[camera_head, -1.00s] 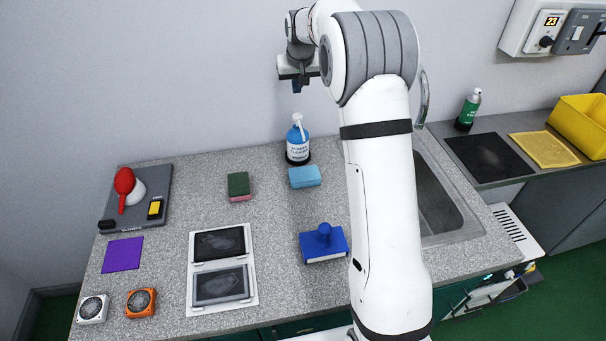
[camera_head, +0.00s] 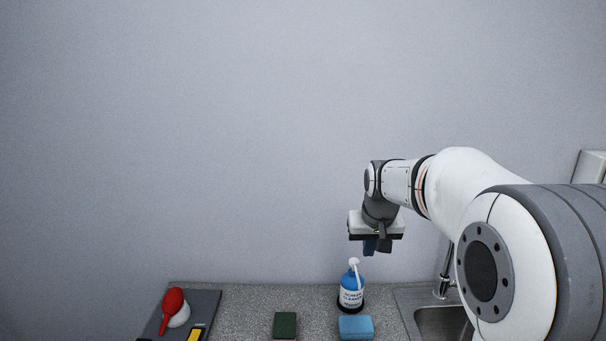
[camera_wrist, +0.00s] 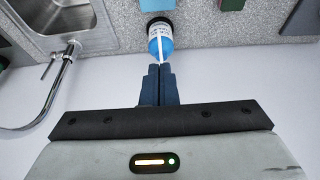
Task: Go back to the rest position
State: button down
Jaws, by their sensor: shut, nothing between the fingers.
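My gripper (camera_head: 377,246) hangs from my raised arm in front of the grey wall, fingers down. In the head view it appears just above the blue spray bottle. In the wrist view my gripper (camera_wrist: 157,72) has its dark blue fingers together with nothing between them. The spray bottle (camera_head: 351,291), blue with a white label and white nozzle, stands upright at the back of the counter. It also shows beyond the fingertips in the wrist view (camera_wrist: 160,38). I cannot tell the exact gap between them.
A green sponge (camera_head: 285,324) and a blue sponge (camera_head: 355,327) lie on the speckled counter (camera_head: 240,312). The wall area above is clear.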

jog(key=s+f, duration=0.2)
jog(key=s, duration=1.2)
jog(key=s+f, duration=0.3)
jog(key=s, duration=1.1)
jog(key=shift+s+f+g+b, duration=0.2)
jog(key=shift+s+g+b, duration=0.1)
jog(key=shift+g+b, duration=0.1)
